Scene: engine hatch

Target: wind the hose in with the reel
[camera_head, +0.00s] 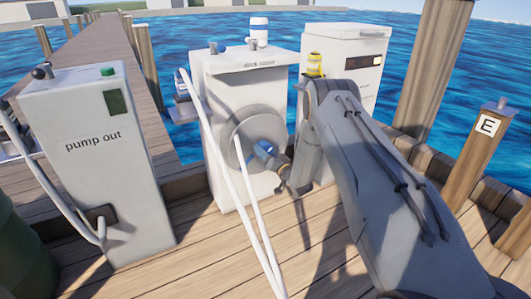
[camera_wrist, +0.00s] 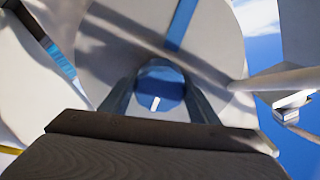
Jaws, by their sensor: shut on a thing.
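The reel (camera_head: 233,140) is a pale round disc on the front of the white middle cabinet (camera_head: 222,90). The white hose (camera_head: 250,215) hangs from it in two strands that run down past the deck at the bottom of the head view. In the wrist view the reel's disc (camera_wrist: 105,45) fills the upper middle, with a blue bar (camera_wrist: 182,22) on it. My gripper (camera_wrist: 160,90) is shut on a blue handle (camera_wrist: 160,78) in front of the disc. The handle also shows in the head view (camera_head: 263,149), where my wrist partly hides the grip.
A white "pump out" cabinet (camera_head: 90,165) with its own hose stands at the left. Another white cabinet (camera_head: 340,50) stands behind my arm. A post marked "E" (camera_head: 475,160) is at the right. Planks (camera_head: 180,270) in front are mostly clear, with water beyond.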

